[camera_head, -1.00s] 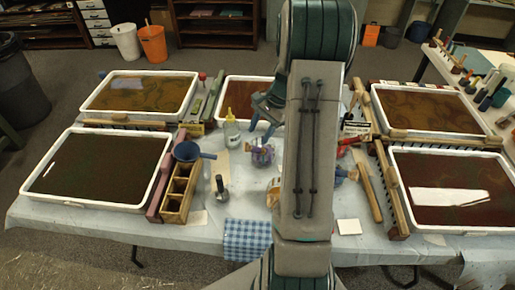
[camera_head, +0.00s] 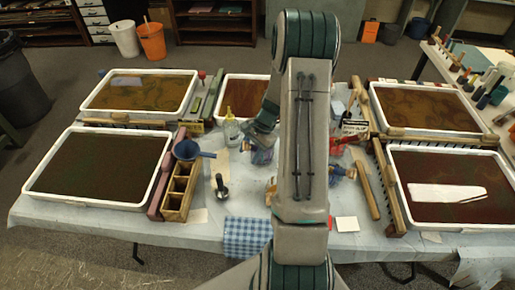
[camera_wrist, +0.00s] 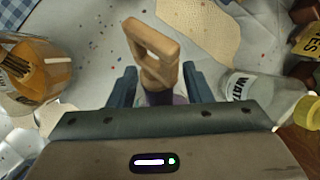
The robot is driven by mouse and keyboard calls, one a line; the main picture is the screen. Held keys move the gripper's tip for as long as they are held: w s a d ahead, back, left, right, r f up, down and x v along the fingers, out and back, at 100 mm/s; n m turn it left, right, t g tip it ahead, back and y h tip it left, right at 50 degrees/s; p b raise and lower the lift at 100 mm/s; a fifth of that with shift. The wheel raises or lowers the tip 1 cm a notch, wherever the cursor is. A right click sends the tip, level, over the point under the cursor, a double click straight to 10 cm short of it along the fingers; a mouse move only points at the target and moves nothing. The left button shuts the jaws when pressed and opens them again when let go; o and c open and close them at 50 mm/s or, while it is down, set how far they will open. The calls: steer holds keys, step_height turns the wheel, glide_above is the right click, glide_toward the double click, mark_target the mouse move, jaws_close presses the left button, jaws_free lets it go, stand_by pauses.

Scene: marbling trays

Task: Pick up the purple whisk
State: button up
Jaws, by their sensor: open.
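In the wrist view a wooden handle with a looped end (camera_wrist: 152,50) rises between the fingers of my gripper (camera_wrist: 160,88). A small purple part (camera_wrist: 180,99) shows at its lower end, so this looks like the purple whisk; the rest is hidden behind the gripper body. The fingers are open, one on each side of the handle. I cannot tell whether they touch it. In the head view my gripper (camera_head: 262,142) is low over the middle of the table, just left of my arm, and largely covers the whisk.
A clear bottle with a yellow cap (camera_wrist: 262,88) is close on the right in the wrist view. A jar with orange contents (camera_wrist: 35,75) is on the left. In the head view, a wooden divided box (camera_head: 180,190) and several white-rimmed trays (camera_head: 150,207) surround the spot.

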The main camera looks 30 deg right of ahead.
jaws_close()
